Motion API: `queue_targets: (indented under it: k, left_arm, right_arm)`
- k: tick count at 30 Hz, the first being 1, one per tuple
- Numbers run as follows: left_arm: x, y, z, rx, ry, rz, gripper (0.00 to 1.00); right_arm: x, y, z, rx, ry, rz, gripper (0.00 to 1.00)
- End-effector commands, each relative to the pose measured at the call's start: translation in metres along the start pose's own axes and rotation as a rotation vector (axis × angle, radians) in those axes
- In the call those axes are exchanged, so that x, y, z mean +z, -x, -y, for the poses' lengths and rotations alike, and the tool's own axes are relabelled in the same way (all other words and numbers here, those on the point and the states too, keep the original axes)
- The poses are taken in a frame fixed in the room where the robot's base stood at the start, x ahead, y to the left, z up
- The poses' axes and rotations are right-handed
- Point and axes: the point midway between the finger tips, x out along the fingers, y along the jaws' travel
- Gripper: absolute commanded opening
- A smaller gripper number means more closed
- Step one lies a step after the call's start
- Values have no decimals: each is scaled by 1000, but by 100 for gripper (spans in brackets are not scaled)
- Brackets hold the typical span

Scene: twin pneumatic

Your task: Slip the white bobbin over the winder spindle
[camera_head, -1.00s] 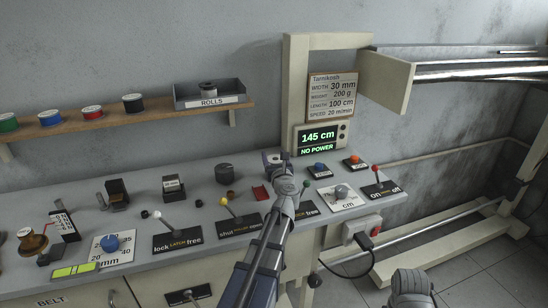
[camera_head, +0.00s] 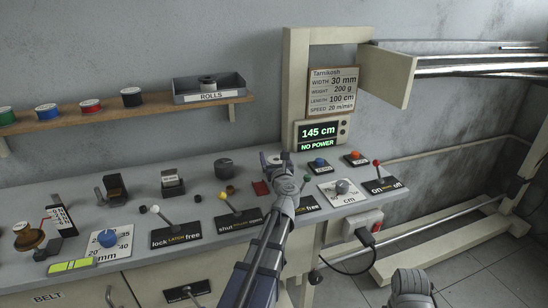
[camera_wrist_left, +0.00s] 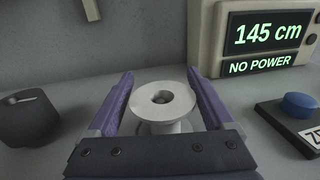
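The white bobbin (camera_wrist_left: 162,109) stands upright between the two purple fingers of my left gripper (camera_wrist_left: 160,76) in the left wrist view. Its round top flange and centre hole face the camera, and part of its lower flange shows below. The fingers are spread on either side, with a gap at the left finger and little room at the right. In the head view my left gripper (camera_head: 276,161) is at the back of the bench, below the display. I cannot make out the winder spindle or what lies under the bobbin.
The display (camera_head: 319,133) reads 145 cm, NO POWER, just behind my left gripper. A dark round knob (camera_head: 224,168) is to its left and a blue button (camera_head: 319,163) to its right. Levers and a red piece (camera_head: 261,187) crowd the bench (camera_head: 200,215).

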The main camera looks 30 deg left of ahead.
Motion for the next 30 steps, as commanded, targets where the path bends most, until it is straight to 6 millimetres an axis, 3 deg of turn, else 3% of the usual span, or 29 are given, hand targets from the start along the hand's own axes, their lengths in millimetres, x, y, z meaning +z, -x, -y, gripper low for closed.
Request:
queue_targets:
  k: [3, 17, 30]
  left_arm:
    - [0, 0, 0, -1, 0, 0, 100]
    - [9, 0, 0, 0, 0, 0, 100]
    - [66, 0, 0, 0, 0, 0, 100]
  right_arm:
    - [0, 0, 0, 0, 0, 0, 0]
    - [0, 9, -1, 0, 0, 0, 0]
    - [4, 66, -6, 0, 0, 0, 0]
